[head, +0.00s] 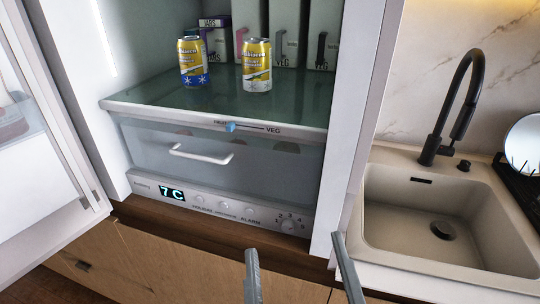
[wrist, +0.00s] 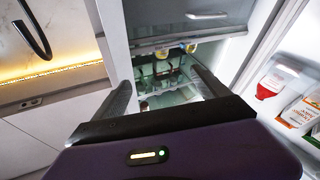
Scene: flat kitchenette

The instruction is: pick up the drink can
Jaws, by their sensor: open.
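Two yellow and silver drink cans stand upright on the fridge's glass shelf (head: 150,97). The left can (head: 193,62) has a blue band with a white snowflake mark at its base. The right can (head: 257,65) stands a short way beside it, apart from it. My gripper (head: 294,244) is open and empty, low in front of the fridge, below and to the right of both cans. In the wrist view my gripper (wrist: 158,78) has its two fingers spread toward the fridge interior. Small yellow shapes show there, too small to tell apart surely.
Several cartons (head: 287,35) stand behind the cans. A clear drawer (head: 215,160) and control panel lie below the shelf. The open fridge door (head: 45,120) is at the left, the fridge side wall (head: 350,120) at the right. A sink (head: 450,215) and black faucet (head: 455,110) stand further right.

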